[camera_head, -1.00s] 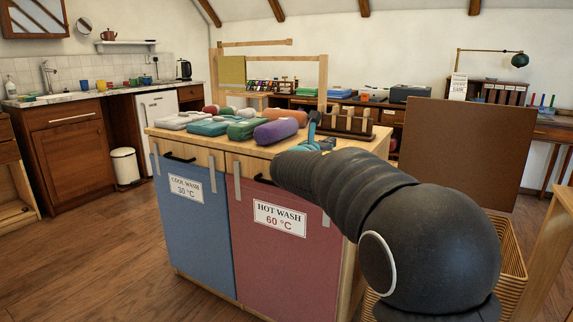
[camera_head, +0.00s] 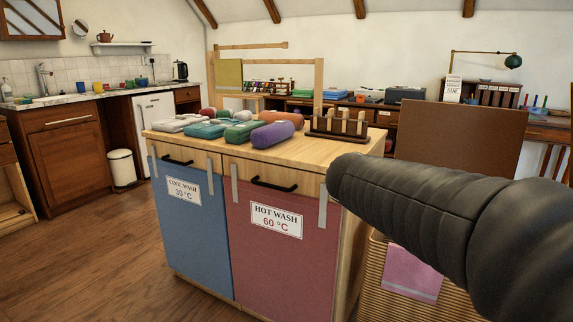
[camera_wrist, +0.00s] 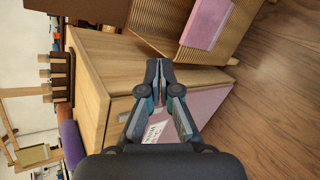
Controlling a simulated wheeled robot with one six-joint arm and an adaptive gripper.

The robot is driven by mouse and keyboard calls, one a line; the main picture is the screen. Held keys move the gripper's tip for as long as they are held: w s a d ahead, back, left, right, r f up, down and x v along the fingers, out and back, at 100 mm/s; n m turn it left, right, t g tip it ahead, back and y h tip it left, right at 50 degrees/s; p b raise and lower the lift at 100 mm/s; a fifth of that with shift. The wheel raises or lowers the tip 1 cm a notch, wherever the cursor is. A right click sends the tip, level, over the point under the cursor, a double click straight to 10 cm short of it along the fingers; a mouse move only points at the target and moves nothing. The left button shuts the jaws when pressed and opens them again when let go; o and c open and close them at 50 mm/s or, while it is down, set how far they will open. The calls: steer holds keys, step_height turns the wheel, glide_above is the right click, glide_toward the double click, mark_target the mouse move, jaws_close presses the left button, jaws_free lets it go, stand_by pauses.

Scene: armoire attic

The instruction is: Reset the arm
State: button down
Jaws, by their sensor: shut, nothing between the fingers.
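My gripper (camera_wrist: 158,84) is shut and empty in the wrist view, its two fingertips together. It hangs in front of the laundry cabinet, whose pale wooden side (camera_wrist: 125,60) lies behind it, with the pink door (camera_wrist: 120,115) below. In the head view my dark arm reaches in from the right and ends beside the cabinet's right corner; the gripper itself is hidden there.
The cabinet has a blue door (camera_head: 190,226) and a red door (camera_head: 275,250). Rolled cloths (camera_head: 272,134) and a pegged wooden rack (camera_head: 338,128) stand on its top. A wicker basket (camera_head: 375,278) with a pink cloth (camera_head: 411,272) is to its right. The floor at left is clear.

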steer(key=s+a+f+m+g+y, duration=0.1)
steer(key=s+f+m, duration=0.3)
steer(key=s, duration=0.4)
steer(key=s+a+f+m+g+y+p, duration=0.1)
steer(key=s+a+f+m+y, duration=0.2)
steer(key=s+m, duration=0.3)
steer(key=s+a+f+m+g+y, duration=0.1)
steer(key=s+f+m, duration=0.4)
steer(key=s, duration=0.6)
steer(key=a+y, duration=0.1)
steer(key=y, duration=0.1)
steer(key=shift+s+a+y, duration=0.15)
steer(key=shift+y, duration=0.25)
